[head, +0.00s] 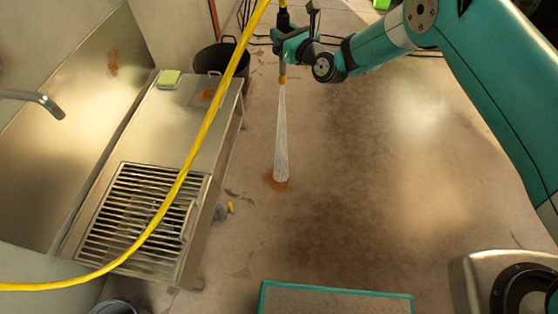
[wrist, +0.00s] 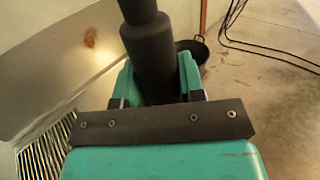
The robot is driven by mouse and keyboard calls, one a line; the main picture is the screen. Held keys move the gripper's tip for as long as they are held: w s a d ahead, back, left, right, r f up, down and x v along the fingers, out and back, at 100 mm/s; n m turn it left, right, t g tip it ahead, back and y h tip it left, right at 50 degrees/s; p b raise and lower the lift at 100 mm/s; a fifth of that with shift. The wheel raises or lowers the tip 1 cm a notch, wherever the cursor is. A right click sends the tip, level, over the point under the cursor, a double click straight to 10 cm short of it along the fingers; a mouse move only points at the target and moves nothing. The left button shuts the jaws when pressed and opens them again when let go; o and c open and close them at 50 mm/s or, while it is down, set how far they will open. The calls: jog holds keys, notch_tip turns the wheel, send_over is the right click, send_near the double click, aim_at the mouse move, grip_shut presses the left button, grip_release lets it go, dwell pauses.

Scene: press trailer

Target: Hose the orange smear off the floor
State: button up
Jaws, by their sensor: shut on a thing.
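My gripper (head: 283,45) is shut on the hose nozzle (head: 282,78), which points straight down above the floor. The wrist view shows the nozzle's dark body (wrist: 150,55) upright between the jaws. A white cone of water (head: 282,135) runs from the orange tip to the floor. It lands on the orange smear (head: 277,184); the water covers part of the smear, and orange-brown edges show around it. The yellow hose (head: 212,110) rises from the lower left and passes in front of the steel bench to the gripper.
A steel bench (head: 160,128) with a grate (head: 140,205) stands at left, with a sponge (head: 169,79) on it. A dark pot (head: 215,58) stands behind it. A teal-edged platform (head: 335,300) is at the front. Open, damp-looking floor (head: 400,180) lies to the right.

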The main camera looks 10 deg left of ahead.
jog(key=shift+s+d, duration=0.3)
jog(key=shift+d, duration=0.45)
jog(key=shift+s+d, duration=0.25)
jog(key=shift+d, duration=0.45)
jog(key=shift+s+d, duration=0.3)
jog(key=shift+d, duration=0.45)
jog(key=shift+w+a+p, duration=0.15)
jog(key=shift+a+p, duration=0.7)
jog(key=shift+a, duration=2.5)
jog(key=a+b, duration=0.2)
jog(key=a, duration=0.4)
jog(key=shift+a, duration=0.35)
jog(key=shift+d, duration=0.1)
dwell(1.2)
